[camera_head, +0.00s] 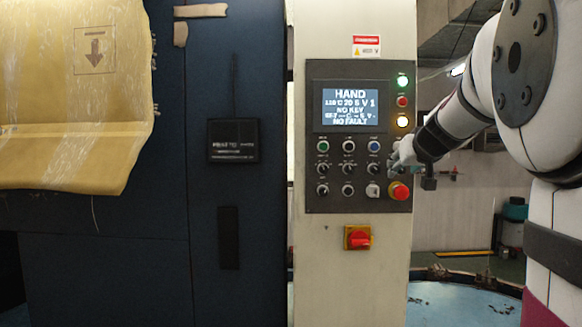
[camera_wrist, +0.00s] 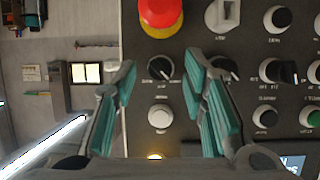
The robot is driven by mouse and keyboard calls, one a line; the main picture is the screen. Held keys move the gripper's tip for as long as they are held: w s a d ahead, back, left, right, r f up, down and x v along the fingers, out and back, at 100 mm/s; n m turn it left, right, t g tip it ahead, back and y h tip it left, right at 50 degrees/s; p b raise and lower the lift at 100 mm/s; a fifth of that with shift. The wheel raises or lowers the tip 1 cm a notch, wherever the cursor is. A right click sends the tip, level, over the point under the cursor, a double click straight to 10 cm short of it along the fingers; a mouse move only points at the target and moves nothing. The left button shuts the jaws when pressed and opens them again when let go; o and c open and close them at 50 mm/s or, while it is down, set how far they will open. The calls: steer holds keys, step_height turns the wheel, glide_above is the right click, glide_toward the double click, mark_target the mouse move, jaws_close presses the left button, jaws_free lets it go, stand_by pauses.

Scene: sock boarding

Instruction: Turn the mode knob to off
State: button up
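A control panel (camera_head: 312,205) stands in the middle of the head view, with several black rotary knobs; their labels are too small to read, so I cannot tell which is named mode. In the wrist view, where the panel appears upside down, a black knob (camera_wrist: 160,68) with a pale pointer line lies between my fingertips. My gripper (camera_wrist: 162,72) is open, its teal fingers on either side of this knob; I cannot tell whether they touch it. In the head view my gripper (camera_head: 396,160) is at the panel's right edge and hides that knob. The display (camera_head: 350,106) reads HAND.
A red emergency stop (camera_head: 399,191) sits just below my gripper, beside a key switch (camera_head: 373,190). A second knob (camera_wrist: 226,69) lies close to the right fingers in the wrist view. A red rotary switch (camera_head: 358,238) is below the panel. Lit lamps (camera_head: 403,121) are above.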

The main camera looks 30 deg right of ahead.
jaws_close()
steer(key=m+t+y+b, duration=0.1)
steer(key=m+b, duration=0.1)
steer(key=m+y+b, duration=0.1)
steer(key=m+b, duration=0.1)
steer(key=m+t+y+b, duration=0.1)
steer(key=b, duration=0.1)
steer(key=shift+s+d+f+m+t, duration=0.15)
steer(key=shift+d+m+t, duration=0.15)
steer(key=shift+m, duration=0.1)
stand_by(0.4)
stand_by(0.5)
